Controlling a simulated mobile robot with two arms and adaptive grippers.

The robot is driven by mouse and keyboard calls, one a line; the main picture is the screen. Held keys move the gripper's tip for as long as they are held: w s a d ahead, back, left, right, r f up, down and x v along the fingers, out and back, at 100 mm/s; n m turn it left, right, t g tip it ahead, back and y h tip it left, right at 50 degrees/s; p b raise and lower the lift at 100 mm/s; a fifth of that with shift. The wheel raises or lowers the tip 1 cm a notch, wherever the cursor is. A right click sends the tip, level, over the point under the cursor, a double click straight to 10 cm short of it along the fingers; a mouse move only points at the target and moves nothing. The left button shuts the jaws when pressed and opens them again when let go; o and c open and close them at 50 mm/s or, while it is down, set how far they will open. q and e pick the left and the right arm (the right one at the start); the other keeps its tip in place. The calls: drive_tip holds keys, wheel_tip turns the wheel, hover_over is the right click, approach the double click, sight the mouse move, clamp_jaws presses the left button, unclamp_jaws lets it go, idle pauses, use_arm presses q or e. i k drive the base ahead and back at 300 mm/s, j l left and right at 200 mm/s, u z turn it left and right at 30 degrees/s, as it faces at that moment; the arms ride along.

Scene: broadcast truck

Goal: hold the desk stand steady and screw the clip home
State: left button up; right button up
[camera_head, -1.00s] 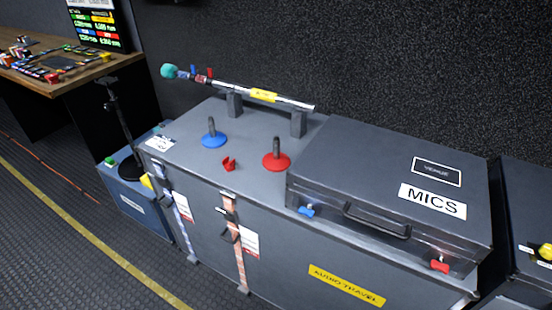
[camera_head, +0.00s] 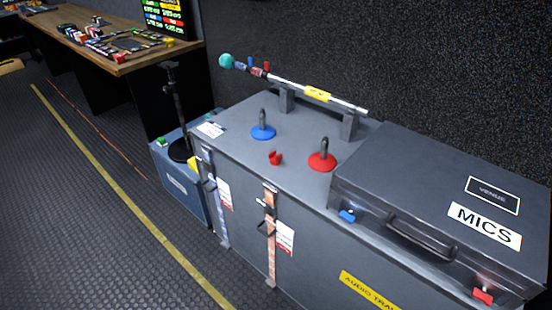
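Two small desk stands are on top of the grey flight case (camera_head: 245,115). One has a round blue base (camera_head: 263,132) and the other a round red base (camera_head: 322,161); each has a short dark upright post. A small red clip (camera_head: 275,158) lies on the case top between them, nearer the front edge. It is apart from both stands. Neither of my grippers shows in the head view.
A boom pole (camera_head: 318,94) with a teal tip rests on two supports at the case's back. A closed MICS case (camera_head: 440,205) covers the right part. A black stand (camera_head: 177,115) rises from a blue box (camera_head: 178,180) at left. A wooden desk (camera_head: 95,45) stands beyond; the floor at left is clear.

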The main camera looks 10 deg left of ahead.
sight(322, 161)
drive_tip(key=i+j+z, duration=0.35)
drive_tip(key=j, duration=0.25)
drive_tip(key=i+j+z, duration=0.4)
drive_tip(key=j, duration=0.25)
drive_tip(key=j+z, duration=0.15)
drive_tip(key=j, duration=0.2)
